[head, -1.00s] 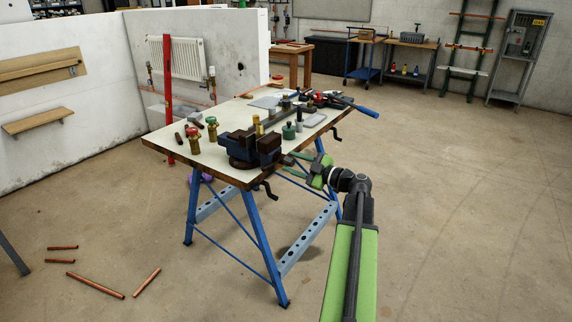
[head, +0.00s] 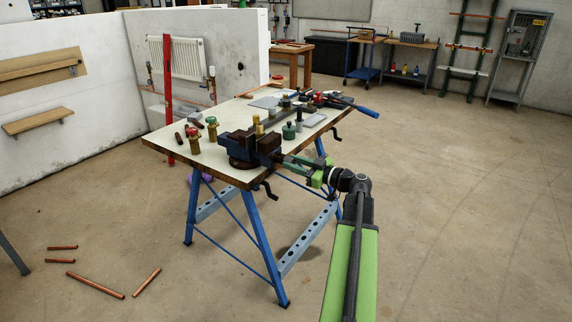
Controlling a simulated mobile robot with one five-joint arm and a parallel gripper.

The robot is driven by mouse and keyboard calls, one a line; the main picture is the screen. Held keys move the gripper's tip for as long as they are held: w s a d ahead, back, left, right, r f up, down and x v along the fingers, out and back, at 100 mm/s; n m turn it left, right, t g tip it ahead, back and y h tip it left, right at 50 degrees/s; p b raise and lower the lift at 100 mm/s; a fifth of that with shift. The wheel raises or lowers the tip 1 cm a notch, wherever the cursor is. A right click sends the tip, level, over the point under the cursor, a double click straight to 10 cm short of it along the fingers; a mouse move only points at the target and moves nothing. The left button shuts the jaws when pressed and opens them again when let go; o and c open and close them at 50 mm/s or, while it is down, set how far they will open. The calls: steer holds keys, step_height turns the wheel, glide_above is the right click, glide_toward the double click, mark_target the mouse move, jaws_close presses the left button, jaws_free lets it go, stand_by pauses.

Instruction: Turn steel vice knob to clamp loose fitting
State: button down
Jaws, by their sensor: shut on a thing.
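The dark blue vice (head: 248,148) is mounted at the near right corner of the workbench top. My gripper (head: 291,161) reaches in from the right at the vice's right end. It is shut on the steel vice knob, which is mostly hidden between the green fingers. Brass valve fittings with red and green tops (head: 194,138) stand upright on the bench left of the vice. A brass piece (head: 257,120) stands behind the vice. I cannot tell whether a fitting sits between the vice jaws.
The workbench (head: 172,146) has a pale top and blue folding legs. A blue-handled tool (head: 366,111) overhangs its far right edge. Copper pipes (head: 95,286) lie on the floor at left. The floor to the right is open.

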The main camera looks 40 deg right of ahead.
steer(key=m, duration=2.3)
steer(key=shift+m, duration=0.3)
steer(key=c, duration=1.3)
jaws_free()
steer(key=shift+s, duration=0.1)
steer(key=v, duration=0.6)
steer(key=shift+s+d, duration=0.1)
steer(key=shift+s, duration=0.3)
